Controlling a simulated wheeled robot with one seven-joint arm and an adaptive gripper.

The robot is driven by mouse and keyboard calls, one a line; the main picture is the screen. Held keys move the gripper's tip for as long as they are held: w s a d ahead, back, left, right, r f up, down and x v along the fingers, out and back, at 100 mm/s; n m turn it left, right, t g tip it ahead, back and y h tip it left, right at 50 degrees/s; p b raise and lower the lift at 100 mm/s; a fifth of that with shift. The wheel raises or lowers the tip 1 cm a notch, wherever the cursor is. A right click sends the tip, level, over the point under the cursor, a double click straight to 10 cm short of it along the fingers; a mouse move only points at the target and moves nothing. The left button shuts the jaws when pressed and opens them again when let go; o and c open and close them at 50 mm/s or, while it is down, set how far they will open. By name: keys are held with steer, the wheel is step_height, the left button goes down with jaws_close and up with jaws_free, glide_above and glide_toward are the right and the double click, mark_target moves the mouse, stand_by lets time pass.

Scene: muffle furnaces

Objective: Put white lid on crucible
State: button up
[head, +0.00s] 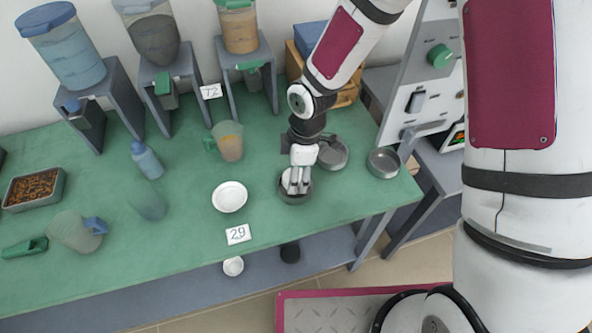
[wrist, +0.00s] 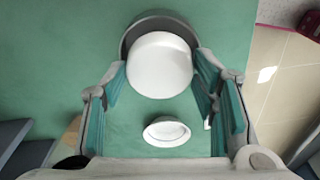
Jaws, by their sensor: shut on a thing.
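The white lid (wrist: 160,65) is a smooth round disc between my gripper's teal-padded fingers in the wrist view. My gripper (head: 298,188) is shut on it. The lid shows only partly in the head view, beside the fingers. It is over a round dark grey dish (head: 296,198), whose rim (wrist: 140,24) shows behind the lid in the wrist view. I cannot tell whether lid and dish touch. A white round open vessel (head: 229,197), seemingly the crucible, stands on the green table left of my gripper. It also shows in the wrist view (wrist: 167,131).
Two more grey metal dishes (head: 384,163) (head: 333,154) stand to the right. A jug (head: 229,141) stands behind the white vessel, and a "29" card (head: 238,234) lies in front. Dispensers on grey stands line the back.

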steer(key=shift+f, duration=0.1)
steer(key=o, duration=0.9)
steer(key=shift+o, duration=0.3)
steer(key=o, duration=0.4)
steer(key=shift+r+p, duration=1.95)
steer(key=shift+r, duration=1.5)
